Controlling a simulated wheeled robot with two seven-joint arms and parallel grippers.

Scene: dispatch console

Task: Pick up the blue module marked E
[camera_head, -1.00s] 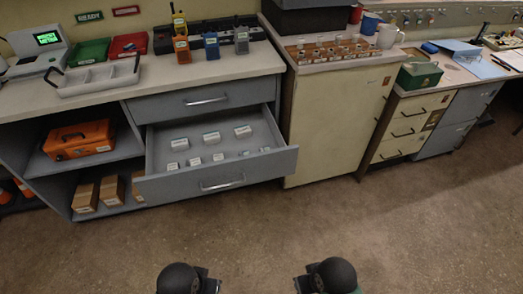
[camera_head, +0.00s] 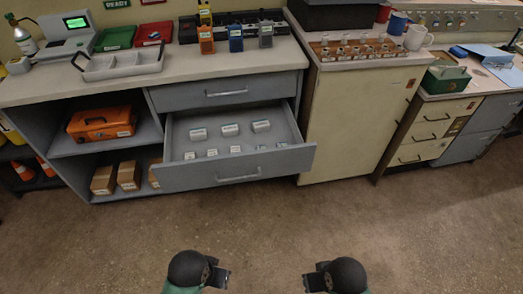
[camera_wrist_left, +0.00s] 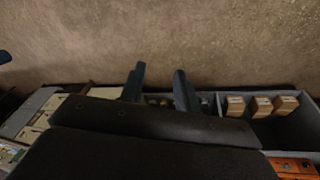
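A blue upright unit (camera_head: 236,40) stands on the counter, between an orange unit (camera_head: 206,38) and a grey unit (camera_head: 266,37). Its marking is too small to read, so I cannot confirm an E. Several small pale blocks (camera_head: 230,129) lie in two rows in the open drawer (camera_head: 240,173); their letters are unreadable too. My left gripper (camera_head: 221,278) is low over the floor, far from the counter. In the left wrist view its fingers (camera_wrist_left: 158,86) are apart with nothing between them. My right gripper (camera_head: 316,283) is also low and away from everything; its opening is unclear.
The pulled-out drawer juts from the grey cabinet. A grey divided tray (camera_head: 122,66), green bin (camera_head: 115,38) and red bin (camera_head: 154,34) sit on the counter. An orange case (camera_head: 101,122) is on the shelf. A cream cabinet (camera_head: 358,120) stands right. The floor ahead is clear.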

